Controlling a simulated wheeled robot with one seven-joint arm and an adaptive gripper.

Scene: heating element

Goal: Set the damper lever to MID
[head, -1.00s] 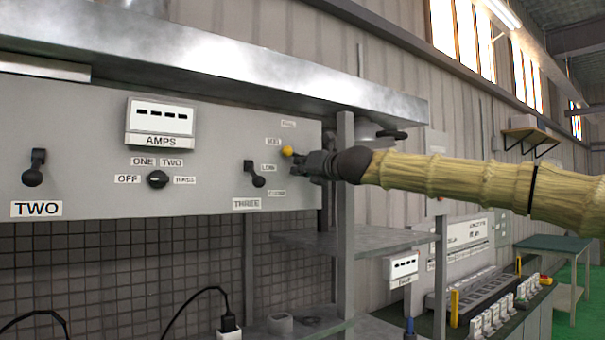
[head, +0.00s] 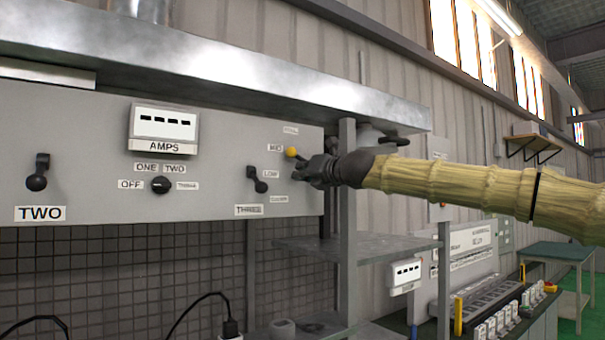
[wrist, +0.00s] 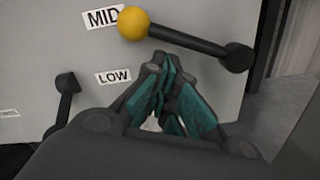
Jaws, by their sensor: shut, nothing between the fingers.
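The damper lever is a dark arm with a yellow ball knob (wrist: 135,22), pivoting at a dark hub on the right in the wrist view. The knob is beside the MID label (wrist: 103,17), slightly overlapping its right end, and above the LOW label (wrist: 114,77). The knob also shows in the head view (head: 291,152), just right of MID. My gripper (wrist: 161,60) is shut and empty, its fingertips just below the lever arm. Whether they touch it is unclear. In the head view my gripper (head: 302,170) hides most of the lever arm.
The grey panel (head: 90,190) also carries switch THREE (head: 257,180) left of my gripper, the selector knob (head: 160,185) and switch TWO (head: 38,172). A metal ledge (head: 230,85) runs above. A post (head: 347,235) and shelf (head: 310,247) stand below my wrist.

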